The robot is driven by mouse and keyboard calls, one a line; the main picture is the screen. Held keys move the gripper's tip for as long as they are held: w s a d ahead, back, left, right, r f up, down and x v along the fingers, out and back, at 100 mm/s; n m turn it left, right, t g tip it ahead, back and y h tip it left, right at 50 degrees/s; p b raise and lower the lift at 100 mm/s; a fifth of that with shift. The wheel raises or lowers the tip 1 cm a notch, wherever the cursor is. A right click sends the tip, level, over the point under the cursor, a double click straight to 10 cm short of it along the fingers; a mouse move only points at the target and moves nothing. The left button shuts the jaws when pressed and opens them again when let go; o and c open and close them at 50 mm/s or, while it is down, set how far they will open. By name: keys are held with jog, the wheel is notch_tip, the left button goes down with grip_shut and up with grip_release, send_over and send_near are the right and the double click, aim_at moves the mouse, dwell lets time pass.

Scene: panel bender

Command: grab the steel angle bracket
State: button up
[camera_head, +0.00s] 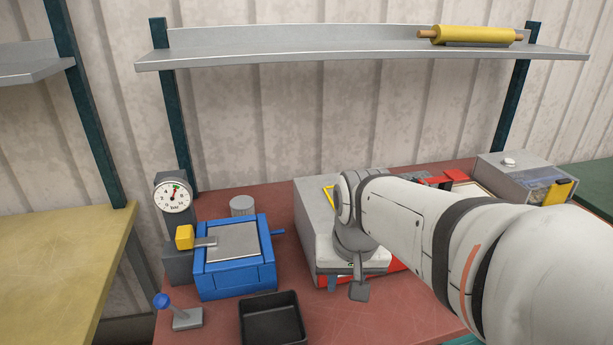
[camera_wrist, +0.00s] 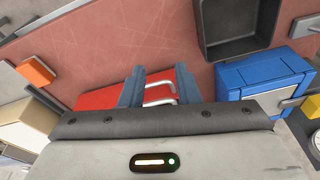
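I cannot pick out the steel angle bracket with certainty in either view. My gripper (camera_wrist: 160,68) is open in the wrist view, with its two blue-grey fingers apart. A red object (camera_wrist: 97,98) lies below the fingers, and pale curved metal bars (camera_wrist: 160,94) show between them. I cannot tell whether the bars touch the fingers. In the head view my wrist hangs in front of a grey box, hiding part of it and of the red surface (camera_head: 398,266) beside it.
A blue machine (camera_head: 237,280) with a grey top plate stands left of my wrist. A black tray (camera_head: 272,318) lies at the front. A dial gauge (camera_head: 173,197) stands behind left. A shelf (camera_head: 350,55) holding a yellow roll (camera_head: 470,35) hangs above. Bare red tabletop lies beyond my fingers.

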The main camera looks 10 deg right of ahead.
jog(key=w+d+r+m+p, duration=0.2)
jog(key=w+d+r+m, duration=0.1)
jog(key=w+m, duration=0.2)
jog(key=w+d+r+m+g+p, duration=0.1)
jog(key=w+d+r+m+p, duration=0.1)
jog(key=w, duration=0.7)
jog(key=w+d+r+m+g+p, duration=0.1)
jog(key=w+d+r+m+p, duration=0.2)
jog(key=w+d+r+m, duration=0.2)
jog(key=shift+w+d+r+m, duration=0.15)
jog(key=shift+w+m, duration=0.85)
jog(key=shift+m, duration=0.5)
jog(key=shift+w+d+f, duration=0.1)
jog(key=shift+f, duration=0.2)
notch_tip(320, 180, down, 7)
jog(key=shift+d+f+p, duration=0.1)
jog(key=shift+f+p, duration=0.05)
jog(key=shift+p, duration=0.75)
grip_shut()
